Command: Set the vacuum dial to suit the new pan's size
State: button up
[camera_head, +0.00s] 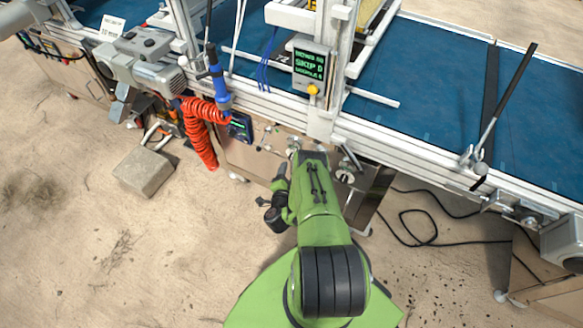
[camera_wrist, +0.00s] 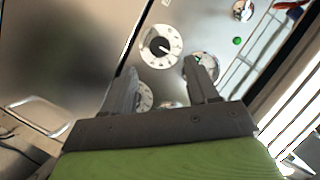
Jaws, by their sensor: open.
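In the wrist view a dial with a black knob and a white marked ring (camera_wrist: 160,46) is on the metal panel, just beyond and between my fingertips. A second round dial (camera_wrist: 207,62) is partly behind the right finger. A third (camera_wrist: 146,96) is partly behind the left finger. I cannot read their labels, so I cannot tell which is the vacuum dial. My gripper (camera_wrist: 160,68) is open, with nothing between its fingers. I cannot make out a pan. In the head view my green arm hides much of the panel.
A lit display (camera_head: 309,65) with a yellow knob (camera_head: 313,89) hangs on the frame. A blue belt (camera_head: 430,75) runs along the machine. A red coiled hose (camera_head: 203,130) hangs to the left. A concrete block (camera_head: 143,171) and a black cable (camera_head: 425,242) lie on the sandy floor.

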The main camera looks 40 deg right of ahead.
jog(key=b+x, duration=0.3)
jog(key=x, duration=0.4)
jog(key=shift+c, duration=0.4)
jog(key=shift+a, duration=0.1)
jog(key=c, duration=1)
